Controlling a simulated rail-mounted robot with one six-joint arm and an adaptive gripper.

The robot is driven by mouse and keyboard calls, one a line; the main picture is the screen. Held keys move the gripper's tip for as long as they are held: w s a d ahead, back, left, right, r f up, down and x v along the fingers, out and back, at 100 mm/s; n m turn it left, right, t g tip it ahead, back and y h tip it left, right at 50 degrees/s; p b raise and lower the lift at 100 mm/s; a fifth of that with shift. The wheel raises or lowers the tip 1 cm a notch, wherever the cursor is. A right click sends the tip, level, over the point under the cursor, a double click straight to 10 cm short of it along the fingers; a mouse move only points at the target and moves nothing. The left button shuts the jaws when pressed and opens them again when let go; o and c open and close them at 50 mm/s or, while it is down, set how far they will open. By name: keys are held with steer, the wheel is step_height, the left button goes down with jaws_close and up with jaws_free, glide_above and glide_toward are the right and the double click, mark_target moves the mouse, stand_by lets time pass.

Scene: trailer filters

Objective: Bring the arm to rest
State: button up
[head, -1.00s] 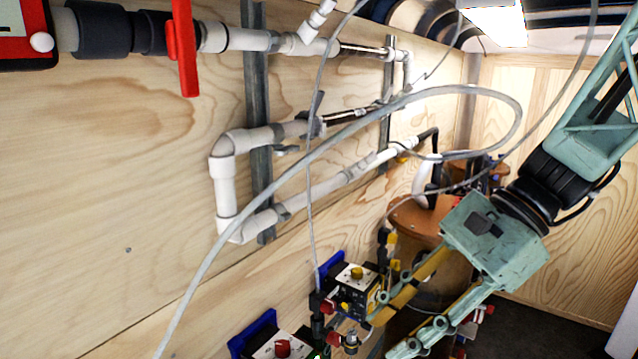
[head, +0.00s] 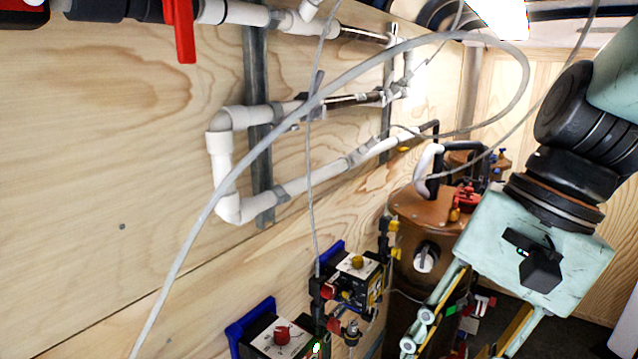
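My gripper (head: 450,345) is at the lower right of the head view, on the end of my pale green arm. It points down and to the left, in front of the brown tank. Its two fingers are spread apart, with the tips cut off by the bottom edge of the picture. I see nothing held between the parts of the fingers that show.
A brown cylindrical tank (head: 408,238) stands behind my gripper. Dosing pumps with a yellow knob (head: 357,262) and a red knob (head: 281,335) are on the plywood wall. White pipes (head: 222,180), a red valve handle (head: 180,30) and a looping grey hose (head: 235,170) are at left.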

steer(key=s+d+n+t+h+b, duration=0.3)
steer(key=s+d+n+t+b, duration=0.1)
steer(key=s+d+n, duration=0.1)
steer(key=shift+s+d+n+h, duration=0.25)
steer(key=shift+d+n+h, duration=0.25)
steer(key=shift+n, duration=0.6)
steer(key=shift+d, duration=0.1)
stand_by(1.0)
